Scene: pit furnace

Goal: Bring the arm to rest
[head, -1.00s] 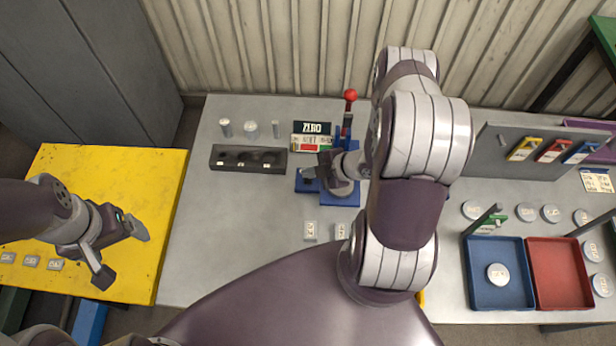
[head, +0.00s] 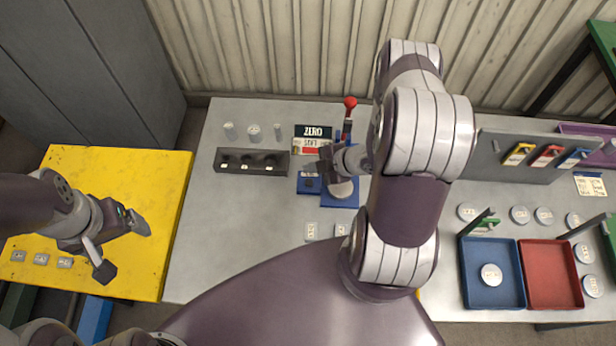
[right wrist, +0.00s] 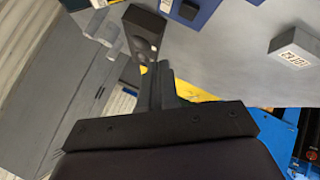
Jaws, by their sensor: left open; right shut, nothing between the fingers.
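My right arm (head: 410,200) reaches forward over the grey bench, and its gripper (head: 326,166) is beside the blue press-like device with a red-knobbed lever (head: 349,104). The forearm hides part of that device. In the right wrist view the right gripper's fingers (right wrist: 160,85) are together with nothing between them, pointing towards the black block with holes (right wrist: 146,35). My left gripper (head: 122,246) is open and empty above the yellow table (head: 150,180) at the left.
The black block (head: 250,161) and several small metal cylinders (head: 253,132) stand left of the right gripper. Two small labelled blocks (head: 311,231) lie in front. A blue tray (head: 480,300) and a red tray (head: 550,300) sit at the right, below a grey panel (head: 490,160). The bench's left front is clear.

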